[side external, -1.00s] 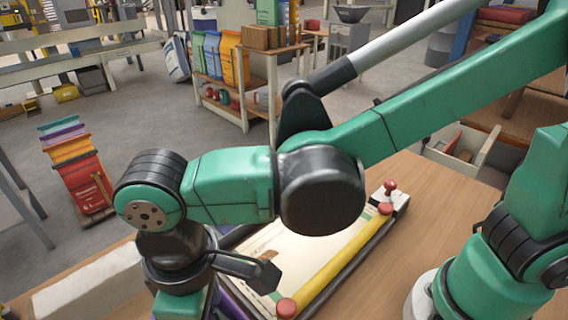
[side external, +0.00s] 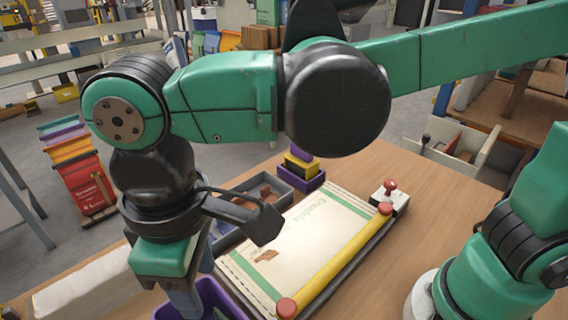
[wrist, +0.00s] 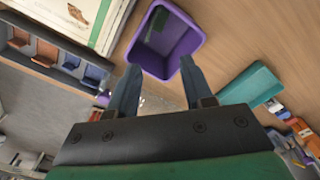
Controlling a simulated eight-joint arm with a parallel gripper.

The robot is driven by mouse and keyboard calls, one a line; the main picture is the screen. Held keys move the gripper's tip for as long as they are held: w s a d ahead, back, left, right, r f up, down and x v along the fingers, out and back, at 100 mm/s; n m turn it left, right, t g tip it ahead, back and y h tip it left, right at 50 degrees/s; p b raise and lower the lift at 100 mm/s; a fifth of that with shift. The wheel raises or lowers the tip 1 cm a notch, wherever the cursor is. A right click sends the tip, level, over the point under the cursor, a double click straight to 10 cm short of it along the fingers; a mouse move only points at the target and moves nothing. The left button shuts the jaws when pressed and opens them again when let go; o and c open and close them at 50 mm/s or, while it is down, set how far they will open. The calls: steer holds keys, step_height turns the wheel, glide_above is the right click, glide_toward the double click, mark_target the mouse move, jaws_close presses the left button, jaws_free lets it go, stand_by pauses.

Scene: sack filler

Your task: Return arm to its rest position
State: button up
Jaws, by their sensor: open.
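My gripper (wrist: 157,85) is open in the wrist view, its two fingers apart with nothing between them. Below it in that view is a purple bin (wrist: 188,43) on the wooden table, with something dark green inside. In the side external view my gripper hangs at the lower left above the purple bin (side external: 226,299); its fingertips are hidden there. My arm spans the upper part of that view, above the table (side external: 440,205).
A flat sack (side external: 295,250) lies beside a yellow bar (side external: 340,262) with red knobs. A grey tray (side external: 283,190) and a small purple box (side external: 302,176) stand behind. A white block (side external: 85,287) lies front left. A teal object (wrist: 250,85) is right of the bin.

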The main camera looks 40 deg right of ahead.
steer(key=w+d+f+m+t, duration=0.1)
steer(key=w+d+m+t, duration=0.1)
steer(key=d, duration=1)
steer(key=w+d+f+m+t, duration=0.1)
steer(key=d+m+t, duration=0.4)
steer(key=d, duration=0.7)
steer(key=shift+w+d+m, duration=0.25)
steer(key=shift+w+m, duration=0.6)
steer(key=shift+m, duration=0.05)
